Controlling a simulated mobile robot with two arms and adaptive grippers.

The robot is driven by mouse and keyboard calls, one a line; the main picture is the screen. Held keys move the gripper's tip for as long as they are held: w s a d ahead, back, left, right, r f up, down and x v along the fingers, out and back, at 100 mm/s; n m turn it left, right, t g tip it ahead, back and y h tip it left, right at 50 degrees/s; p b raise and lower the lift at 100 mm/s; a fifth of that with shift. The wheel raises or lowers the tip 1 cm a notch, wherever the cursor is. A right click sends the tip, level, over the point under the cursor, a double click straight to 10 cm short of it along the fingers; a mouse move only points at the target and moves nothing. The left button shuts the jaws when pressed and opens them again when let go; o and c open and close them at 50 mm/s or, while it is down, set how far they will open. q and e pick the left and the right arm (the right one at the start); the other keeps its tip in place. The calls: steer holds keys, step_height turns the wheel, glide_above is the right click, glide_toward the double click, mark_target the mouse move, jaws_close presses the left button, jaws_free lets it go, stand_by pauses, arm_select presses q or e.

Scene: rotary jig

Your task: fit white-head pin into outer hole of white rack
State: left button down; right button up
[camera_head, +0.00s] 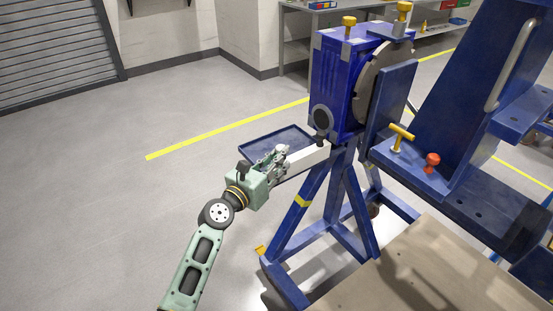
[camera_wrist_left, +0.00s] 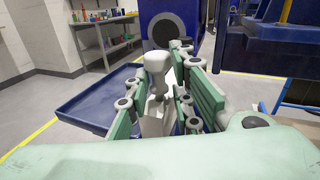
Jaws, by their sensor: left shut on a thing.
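The white rack (camera_head: 309,157) is a pale bar on the blue stand, reaching left over the blue tray. My left gripper (camera_head: 279,156) is at its outer, left end. In the left wrist view, the white-head pin (camera_wrist_left: 157,62) stands roughly upright between the fingers of my left gripper (camera_wrist_left: 158,105), its rounded head above them. The gripper is shut on the pin. A pale surface of the rack (camera_wrist_left: 153,127) shows below the pin. The pin's lower end and the outer hole are hidden, so I cannot tell whether it is in the hole. My right gripper is not in view.
The blue tray (camera_head: 255,150) lies beneath and beside the rack. The blue jig stand (camera_head: 337,85) rises to the right, with a dark knob (camera_head: 319,140) near the rack's inner end. A shelf (camera_head: 293,45) stands behind. Floor on the left is clear.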

arm_select(q)
steer(key=shift+f, duration=0.25)
steer(key=shift+a+f+b, duration=0.1)
steer(key=shift+f+b, duration=0.1)
steer(key=shift+b, duration=0.2)
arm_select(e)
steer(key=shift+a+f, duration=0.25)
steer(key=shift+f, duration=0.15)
arm_select(q)
steer(key=shift+f, duration=0.3)
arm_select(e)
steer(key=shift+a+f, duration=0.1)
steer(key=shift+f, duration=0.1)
arm_select(q)
steer(key=c, duration=1.5)
jaws_free()
steer(key=shift+o, duration=0.2)
